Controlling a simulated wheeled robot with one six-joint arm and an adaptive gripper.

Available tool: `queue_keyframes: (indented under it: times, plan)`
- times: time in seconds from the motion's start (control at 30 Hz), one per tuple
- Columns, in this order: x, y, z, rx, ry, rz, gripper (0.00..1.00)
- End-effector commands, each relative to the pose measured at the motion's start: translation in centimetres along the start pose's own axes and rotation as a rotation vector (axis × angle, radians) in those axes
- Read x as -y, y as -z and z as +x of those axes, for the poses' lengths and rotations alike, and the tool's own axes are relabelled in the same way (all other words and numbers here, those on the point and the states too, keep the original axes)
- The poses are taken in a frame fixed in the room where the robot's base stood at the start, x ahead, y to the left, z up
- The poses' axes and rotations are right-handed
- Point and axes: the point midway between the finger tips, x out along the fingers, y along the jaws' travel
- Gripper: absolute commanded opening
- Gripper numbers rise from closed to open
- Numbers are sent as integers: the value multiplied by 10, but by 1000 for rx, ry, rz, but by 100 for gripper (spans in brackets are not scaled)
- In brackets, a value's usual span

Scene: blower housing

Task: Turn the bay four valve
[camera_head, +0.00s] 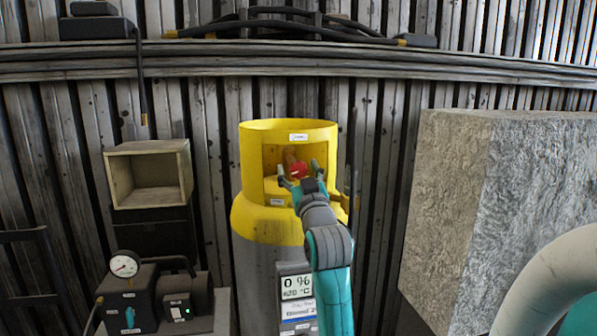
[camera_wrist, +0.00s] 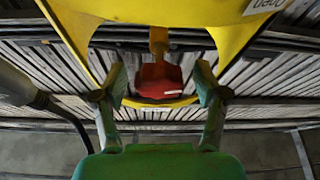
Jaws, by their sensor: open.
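A red valve knob (camera_head: 298,170) sits inside the open front of a yellow collar (camera_head: 262,150) on top of a grey and yellow cylinder (camera_head: 262,275). My gripper (camera_head: 300,177) reaches into the collar opening from the front, with its fingers at either side of the knob. In the wrist view the red knob (camera_wrist: 161,82) lies ahead between the two open fingertips (camera_wrist: 160,88). A gap shows on each side, and I see no contact. A small white mark shows on the knob. A brass-coloured stem (camera_wrist: 158,40) joins it. The knob's far side is hidden.
A display panel reading 0 % (camera_head: 296,288) is on the cylinder's front, partly behind my arm. An open box (camera_head: 150,175) and a gauge unit (camera_head: 125,264) stand at the left. A large rough block (camera_head: 500,190) fills the right. Hoses (camera_head: 290,30) lie on the ledge above.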

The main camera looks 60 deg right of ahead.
Motion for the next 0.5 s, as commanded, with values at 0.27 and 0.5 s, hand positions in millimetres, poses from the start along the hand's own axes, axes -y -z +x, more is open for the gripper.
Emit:
queue_keyframes:
  times: [0.27, 0.5]
  plan:
    - [0, 0, 0, 0, 0, 0, 52]
    - [0, 0, 0, 0, 0, 0, 12]
